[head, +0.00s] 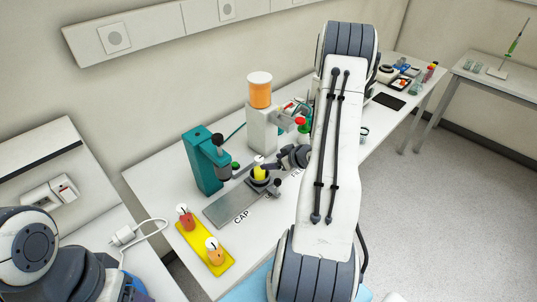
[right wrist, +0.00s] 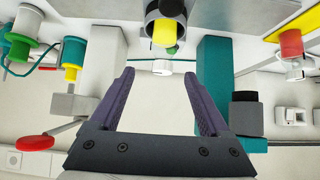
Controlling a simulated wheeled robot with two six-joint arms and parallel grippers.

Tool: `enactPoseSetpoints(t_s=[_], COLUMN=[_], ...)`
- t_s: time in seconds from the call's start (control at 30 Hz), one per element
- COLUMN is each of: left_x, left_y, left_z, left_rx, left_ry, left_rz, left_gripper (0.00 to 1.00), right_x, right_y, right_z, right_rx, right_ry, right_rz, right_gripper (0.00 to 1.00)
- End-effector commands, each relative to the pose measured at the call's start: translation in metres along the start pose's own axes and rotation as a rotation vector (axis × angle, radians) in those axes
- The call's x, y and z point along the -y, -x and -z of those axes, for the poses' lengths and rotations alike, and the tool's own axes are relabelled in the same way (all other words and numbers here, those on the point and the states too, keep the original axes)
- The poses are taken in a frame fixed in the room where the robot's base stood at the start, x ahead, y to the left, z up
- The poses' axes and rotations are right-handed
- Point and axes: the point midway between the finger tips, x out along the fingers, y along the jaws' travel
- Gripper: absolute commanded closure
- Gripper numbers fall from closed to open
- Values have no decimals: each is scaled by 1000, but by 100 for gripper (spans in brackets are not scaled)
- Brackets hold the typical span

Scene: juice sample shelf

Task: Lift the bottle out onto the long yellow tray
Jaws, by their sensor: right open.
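The bottle with yellow contents (head: 260,173) stands in a dark round holder on a grey metal plate (head: 222,210). It also shows at the top of the right wrist view (right wrist: 165,34). A white piece (head: 259,159) shows just above it; I cannot tell whether this is its cap. My right gripper (right wrist: 158,74) is open with purple fingers, and nothing is between them. It is close to the bottle, its fingertips short of the holder in the wrist view. The long yellow tray (head: 199,241) lies at the front left and holds two white-capped bottles, one red (head: 186,220) and one orange (head: 215,254).
A teal capping machine (head: 202,165) stands left of the holder. A white filling stand (head: 261,130) with an orange tank (head: 260,93) is behind it, with a red-topped part (head: 301,123) beside it. My right arm hides the table's right middle.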

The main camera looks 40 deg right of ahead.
Motion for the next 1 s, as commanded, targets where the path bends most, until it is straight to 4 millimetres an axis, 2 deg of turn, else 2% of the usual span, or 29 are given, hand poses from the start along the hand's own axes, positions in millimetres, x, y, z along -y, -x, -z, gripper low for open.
enactPoseSetpoints(t_s=[0.4,0.6,0.8,1.0], left_x=[3,3,3,3], left_y=[-36,-43,-47,-47], left_z=[-2,-2,-3,-2], left_rx=[0,0,0,0], left_ry=[3,5,6,6], left_rz=[0,0,0,0], left_gripper=[36,36,36,36], right_x=[8,8,6,6], right_y=[-58,-80,-90,-92], right_z=[0,1,2,2], right_rx=[-3,-1,-2,-2], right_ry=[9,6,5,4], right_rz=[11,10,8,7], right_gripper=[20,20,20,20])
